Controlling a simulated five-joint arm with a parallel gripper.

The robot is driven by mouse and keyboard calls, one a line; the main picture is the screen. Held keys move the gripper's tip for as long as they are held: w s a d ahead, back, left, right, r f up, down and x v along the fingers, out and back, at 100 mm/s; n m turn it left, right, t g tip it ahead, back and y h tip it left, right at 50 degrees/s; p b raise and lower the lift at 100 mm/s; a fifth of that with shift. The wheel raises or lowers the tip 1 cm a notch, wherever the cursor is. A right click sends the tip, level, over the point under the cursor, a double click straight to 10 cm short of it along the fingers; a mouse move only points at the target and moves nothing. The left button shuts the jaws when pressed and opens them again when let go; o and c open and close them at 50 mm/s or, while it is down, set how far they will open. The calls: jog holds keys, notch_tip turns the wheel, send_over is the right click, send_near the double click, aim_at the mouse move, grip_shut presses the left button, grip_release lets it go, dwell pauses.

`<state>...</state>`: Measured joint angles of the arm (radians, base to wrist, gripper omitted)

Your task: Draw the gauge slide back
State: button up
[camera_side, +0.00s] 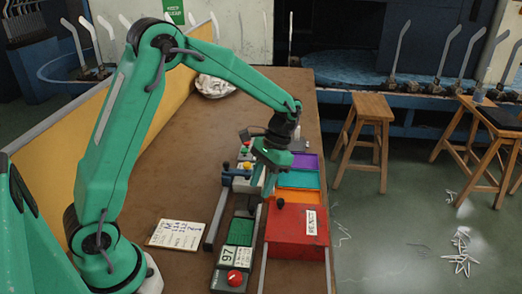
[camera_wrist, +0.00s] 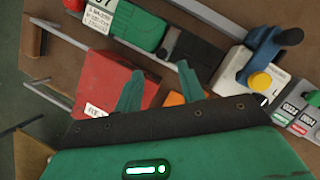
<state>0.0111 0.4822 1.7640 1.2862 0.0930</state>
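A blue sliding piece (camera_wrist: 260,55) with a dark knob (camera_wrist: 290,36) sits at the end of a metal rail in the wrist view, against a pale block (camera_wrist: 232,68) with a yellow button. I take it for the gauge slide; its label does not show. My gripper (camera_side: 261,192) hangs low over the bench. In the wrist view its two green fingers (camera_wrist: 159,67) stand apart with nothing between them. They are to the left of the blue piece, apart from it, near a dark plate (camera_wrist: 190,57). The green "97" panel (camera_side: 240,232) lies nearer the arm's base.
A red REJECT box (camera_side: 297,240) stands right of the gripper, with orange, teal (camera_side: 299,179) and purple trays beyond. A red knob (camera_side: 235,278) is at the front. A written card (camera_side: 177,234) lies left. The brown bench (camera_side: 175,165) is clear further left.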

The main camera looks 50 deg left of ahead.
aim_at(252, 208)
jog(key=shift+x, duration=3.05)
jog(key=shift+a, duration=0.1)
jog(key=shift+r, duration=0.1)
grip_shut()
